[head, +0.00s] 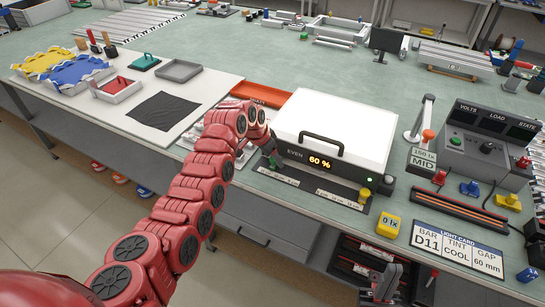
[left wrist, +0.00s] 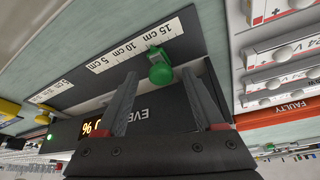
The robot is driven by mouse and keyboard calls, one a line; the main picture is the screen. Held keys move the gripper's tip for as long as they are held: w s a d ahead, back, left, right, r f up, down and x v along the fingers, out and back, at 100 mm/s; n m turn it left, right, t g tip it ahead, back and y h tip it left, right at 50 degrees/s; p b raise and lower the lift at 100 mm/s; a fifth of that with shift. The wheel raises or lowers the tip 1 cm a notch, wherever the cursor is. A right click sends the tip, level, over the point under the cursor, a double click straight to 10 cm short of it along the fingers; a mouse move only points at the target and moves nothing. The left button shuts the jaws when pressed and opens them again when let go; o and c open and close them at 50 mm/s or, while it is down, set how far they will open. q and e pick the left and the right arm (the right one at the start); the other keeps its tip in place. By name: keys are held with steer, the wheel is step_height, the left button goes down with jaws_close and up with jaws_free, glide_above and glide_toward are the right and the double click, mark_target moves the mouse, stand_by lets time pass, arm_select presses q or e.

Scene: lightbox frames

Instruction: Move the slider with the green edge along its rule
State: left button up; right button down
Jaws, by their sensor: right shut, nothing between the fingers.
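The slider with the green edge shows as a green knob (left wrist: 160,74) in the left wrist view, beside a white rule (left wrist: 125,52) near its 10 to 15 cm marks. My left gripper (left wrist: 160,84) is open, with one finger on each side of the knob; I cannot tell whether they touch it. In the head view my left gripper (head: 271,153) is at the left front of the lightbox (head: 335,128) and partly hides the slider. My right gripper (head: 385,283) is shut and empty, low in front of the bench.
The lightbox display (head: 319,162) reads 60 %. A second slider with a yellow knob (head: 363,195) is on the front's right. A yellow 0 lx block (head: 388,225) and a light card (head: 457,248) lie to the right. A red tray (head: 262,94) is behind my left gripper.

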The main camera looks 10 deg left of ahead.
arm_select(q)
steer(key=shift+s+a+r, duration=0.1)
steer(key=shift+r, duration=0.45)
steer(key=b+v, duration=0.2)
steer(key=v, duration=1.4)
steer(key=shift+s, duration=0.2)
steer(key=shift+w+r, duration=0.1)
